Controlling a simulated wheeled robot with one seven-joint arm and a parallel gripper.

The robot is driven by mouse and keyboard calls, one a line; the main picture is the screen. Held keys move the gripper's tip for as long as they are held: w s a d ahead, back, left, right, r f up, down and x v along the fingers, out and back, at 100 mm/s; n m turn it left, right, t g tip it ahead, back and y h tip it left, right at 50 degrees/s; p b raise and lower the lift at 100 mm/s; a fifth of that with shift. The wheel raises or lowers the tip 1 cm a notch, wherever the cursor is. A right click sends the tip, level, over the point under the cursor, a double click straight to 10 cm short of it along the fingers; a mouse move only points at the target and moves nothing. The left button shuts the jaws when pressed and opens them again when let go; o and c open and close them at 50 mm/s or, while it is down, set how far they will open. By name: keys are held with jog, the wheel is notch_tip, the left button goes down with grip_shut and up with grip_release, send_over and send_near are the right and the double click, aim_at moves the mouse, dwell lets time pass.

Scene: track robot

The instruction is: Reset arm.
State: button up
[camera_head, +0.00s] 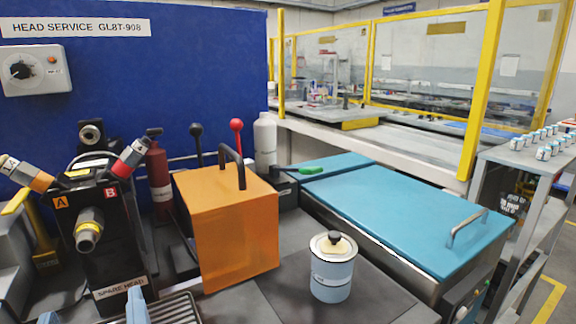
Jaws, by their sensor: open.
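The two light-blue fingertips of my gripper (97,308) show at the bottom left edge, spread apart with nothing seen between them. The rest of my gripper and arm is below the picture. Just beyond the fingers stands a black unit (110,235) labelled SPARE HEAD, with A and B tags and a brass-coloured nozzle. I cannot tell whether a finger touches it.
An orange box (235,240) with a black handle stands right of the black unit. A lidded light-blue can (332,275) stands on the dark bench top. A closed blue lid (400,205) lies right. A blue panel (200,70) rises behind. Dark bench around the can is clear.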

jog(key=shift+m+g+h, duration=0.3)
jog(key=shift+m+h, duration=0.1)
jog(key=shift+h, duration=0.3)
jog(key=d+f, duration=0.6)
jog(key=d, duration=0.1)
jog(key=d+f, duration=0.4)
jog(key=shift+s+f+p, duration=0.1)
jog(key=shift+s+p, duration=0.2)
jog(key=shift+p, duration=0.05)
jog(key=s+d+f+m+h, duration=0.1)
jog(key=s+d+f, duration=0.25)
jog(key=d, duration=0.35)
jog(key=s+d+f+m+h+p, duration=0.1)
jog(key=s+d+f+h, duration=0.1)
jog(key=s+d, duration=0.4)
jog(key=s+d+f+m+h, duration=0.15)
jog(key=s+d, duration=0.25)
jog(key=d, duration=0.4)
jog(key=s+d+r+m+h, duration=0.2)
jog(key=s+d+h, duration=0.1)
jog(key=s+d, duration=0.4)
jog(key=v, duration=0.3)
jog(key=shift+f+p, duration=0.2)
jog(key=shift+p, duration=0.15)
jog(key=shift+s, duration=0.1)
